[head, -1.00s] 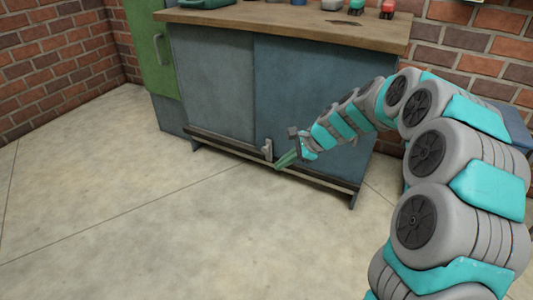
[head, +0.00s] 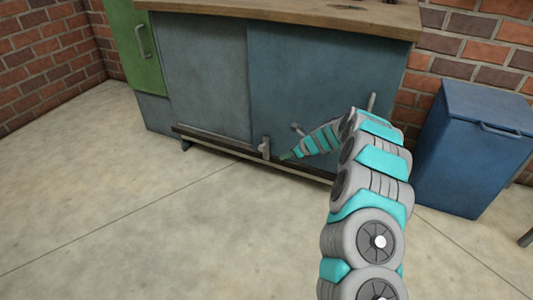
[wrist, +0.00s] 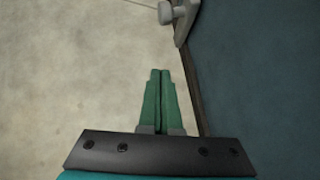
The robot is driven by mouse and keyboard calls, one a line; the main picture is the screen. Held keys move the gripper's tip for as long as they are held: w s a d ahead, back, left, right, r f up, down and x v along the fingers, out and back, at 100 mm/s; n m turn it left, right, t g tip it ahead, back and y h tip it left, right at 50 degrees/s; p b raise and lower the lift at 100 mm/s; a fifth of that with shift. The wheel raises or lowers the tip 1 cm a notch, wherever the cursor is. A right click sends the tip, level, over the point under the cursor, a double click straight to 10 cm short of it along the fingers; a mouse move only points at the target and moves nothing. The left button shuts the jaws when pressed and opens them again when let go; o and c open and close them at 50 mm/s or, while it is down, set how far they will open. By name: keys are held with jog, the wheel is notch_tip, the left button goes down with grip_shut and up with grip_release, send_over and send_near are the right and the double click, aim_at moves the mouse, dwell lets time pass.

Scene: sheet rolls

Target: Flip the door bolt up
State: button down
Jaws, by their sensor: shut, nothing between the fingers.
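The door bolt (head: 265,147) is a small grey piece low on the cabinet front, near the line where the two blue-grey doors meet. In the wrist view the bolt (wrist: 166,13) shows at the top, with a round knob and a grey plate beside the door. My gripper (head: 284,157) is just right of the bolt in the head view and apart from it. In the wrist view my gripper's green fingers (wrist: 161,72) are together with nothing between them, pointing toward the bolt with a gap.
The right cabinet door (head: 300,85) stands close beside my gripper. A dark rail (head: 215,142) runs along the cabinet's bottom. A blue bin (head: 470,145) stands at the right, and a green cabinet (head: 135,50) at the left. The floor (head: 130,220) in front is clear.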

aim_at(265, 148)
dwell(0.3)
jog(key=b+x, duration=0.2)
jog(key=x, duration=0.8)
jog(key=r, duration=0.1)
jog(key=a+r, duration=0.1)
jog(key=w+r, duration=0.1)
jog(key=shift+a+r+p, duration=0.25)
jog(key=shift+r+p, duration=0.05)
jog(key=shift+r, duration=0.05)
notch_tip(265, 148, up, 4)
jog(key=p, duration=0.3)
jog(key=shift+f, duration=0.2)
